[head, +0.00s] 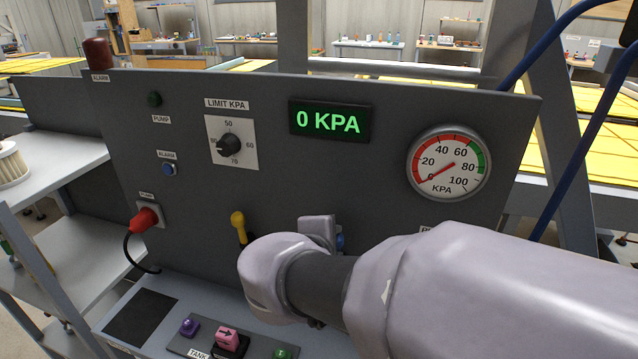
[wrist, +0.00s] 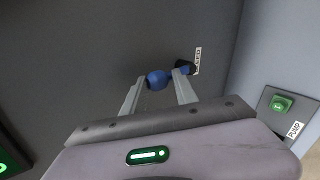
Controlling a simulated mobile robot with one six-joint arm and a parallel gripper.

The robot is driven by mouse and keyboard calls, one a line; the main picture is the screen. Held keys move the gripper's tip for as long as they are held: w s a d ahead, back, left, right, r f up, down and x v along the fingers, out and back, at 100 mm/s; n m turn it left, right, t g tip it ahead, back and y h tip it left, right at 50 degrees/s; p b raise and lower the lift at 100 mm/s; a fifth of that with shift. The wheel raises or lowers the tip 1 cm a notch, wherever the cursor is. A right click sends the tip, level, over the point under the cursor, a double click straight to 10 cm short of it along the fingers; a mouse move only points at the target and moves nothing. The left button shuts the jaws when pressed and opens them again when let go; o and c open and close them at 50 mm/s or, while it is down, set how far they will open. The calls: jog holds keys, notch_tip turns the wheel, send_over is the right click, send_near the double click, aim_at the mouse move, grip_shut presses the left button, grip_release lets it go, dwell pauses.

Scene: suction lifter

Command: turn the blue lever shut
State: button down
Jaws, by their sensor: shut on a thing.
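The blue lever (wrist: 157,79) is on the dark panel, its round blue end between my gripper's fingertips (wrist: 158,80) in the wrist view. My gripper is shut on it. Toward the upper right, a dark and blue part of the lever shows beside a white label. In the head view, a small piece of the blue lever (head: 340,241) shows beside my gripper (head: 320,228). My arm hides the rest of the lever there, so its exact angle is hard to tell.
A yellow lever (head: 239,226) stands close left of my wrist. A red plug (head: 144,219) with a black cable is farther left. The gauge (head: 449,164) needle is near 0, and the display (head: 329,121) reads 0 KPA. Tank controls (head: 229,340) lie below.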

jog(key=shift+s+d+f+b, duration=0.2)
jog(key=shift+d+f+b, duration=0.15)
jog(key=shift+b, duration=0.1)
dwell(0.3)
jog(key=c, duration=1.1)
grip_release()
jog(key=shift+w, duration=0.1)
jog(key=shift+o, duration=0.9)
jog(key=shift+w, duration=0.15)
jog(key=shift+r, duration=0.15)
